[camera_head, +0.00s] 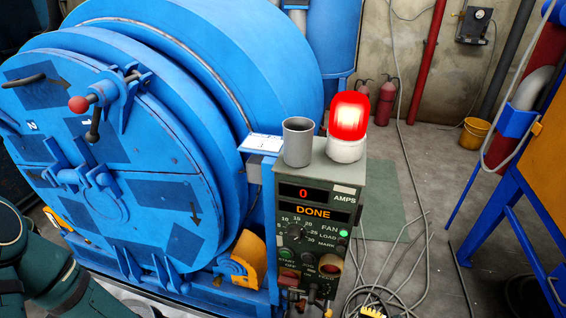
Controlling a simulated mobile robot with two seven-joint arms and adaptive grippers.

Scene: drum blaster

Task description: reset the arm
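A dark green part of my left arm (45,268) shows at the lower left corner, in front of the blue drum machine (130,150). Its gripper is outside the picture. My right gripper is not in view. The drum's round door is shut and carries a lever with a red knob (78,104). A grey-green control box (312,232) stands right of the drum. Its displays read 0 AMPS and DONE, and a green lamp (344,233) is lit.
On the box stand a grey cup (298,141) and a glowing red beacon (348,126). A white card (261,143) lies beside them. Cables (408,262) cross the floor at right. A yellow bucket (474,133) and a blue-orange machine (540,170) stand further right.

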